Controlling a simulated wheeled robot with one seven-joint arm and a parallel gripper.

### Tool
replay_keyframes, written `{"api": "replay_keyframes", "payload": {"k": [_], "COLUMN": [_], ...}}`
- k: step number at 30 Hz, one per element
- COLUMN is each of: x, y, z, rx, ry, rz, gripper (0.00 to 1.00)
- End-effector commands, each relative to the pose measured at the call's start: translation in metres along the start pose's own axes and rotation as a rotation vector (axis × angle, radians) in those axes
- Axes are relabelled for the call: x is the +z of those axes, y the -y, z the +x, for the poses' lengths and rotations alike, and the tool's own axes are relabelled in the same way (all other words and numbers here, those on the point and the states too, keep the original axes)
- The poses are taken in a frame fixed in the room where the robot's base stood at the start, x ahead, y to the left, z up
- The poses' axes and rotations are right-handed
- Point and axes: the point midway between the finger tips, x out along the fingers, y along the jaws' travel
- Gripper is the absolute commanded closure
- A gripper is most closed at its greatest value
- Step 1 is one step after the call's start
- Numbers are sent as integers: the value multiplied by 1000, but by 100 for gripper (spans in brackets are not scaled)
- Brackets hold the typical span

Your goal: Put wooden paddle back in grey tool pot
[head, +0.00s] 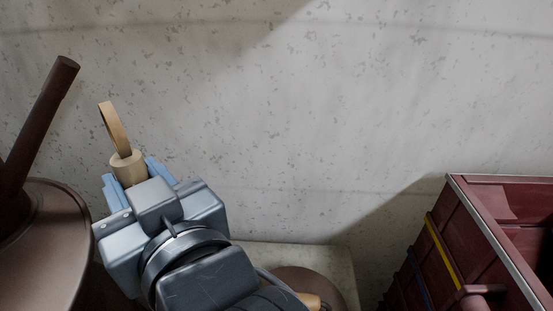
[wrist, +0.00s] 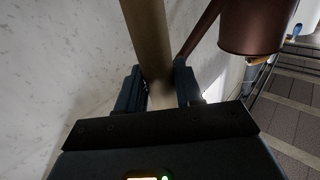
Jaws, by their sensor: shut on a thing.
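The wooden paddle (head: 113,128) is light tan, with a thin flat upper part above a thicker round end. My gripper (head: 130,174) is shut on the thicker end, and the paddle points up and slightly left in front of the wall. In the wrist view, the paddle (wrist: 145,35) rises between the two dark fingers of my gripper (wrist: 157,78), and its far end is cut off by the top edge. I cannot make out a grey tool pot in either view.
A brown dome-shaped vessel (head: 45,255) with a slanting dark rod (head: 40,125) stands close left of my gripper. A dark red crate (head: 470,240) is at the right. A pale ledge (head: 340,262) runs below the speckled wall (head: 330,110). Paved steps (wrist: 298,110) show in the wrist view.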

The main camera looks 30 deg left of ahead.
Motion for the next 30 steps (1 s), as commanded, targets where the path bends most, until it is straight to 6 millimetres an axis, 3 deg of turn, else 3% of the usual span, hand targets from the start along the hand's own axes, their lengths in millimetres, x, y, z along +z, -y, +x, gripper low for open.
{"api": "replay_keyframes", "payload": {"k": [3,6,14,18,22,30], "x": [30,47,69,90,100,100], "y": [0,1,0,0,0,0], "z": [0,0,0,0,0,0], "rx": [0,-1,0,-1,0,0], "ry": [5,2,0,2,-1,-2], "rz": [3,2,0,2,0,-1], "gripper": [100,100,100,100,100,100]}}
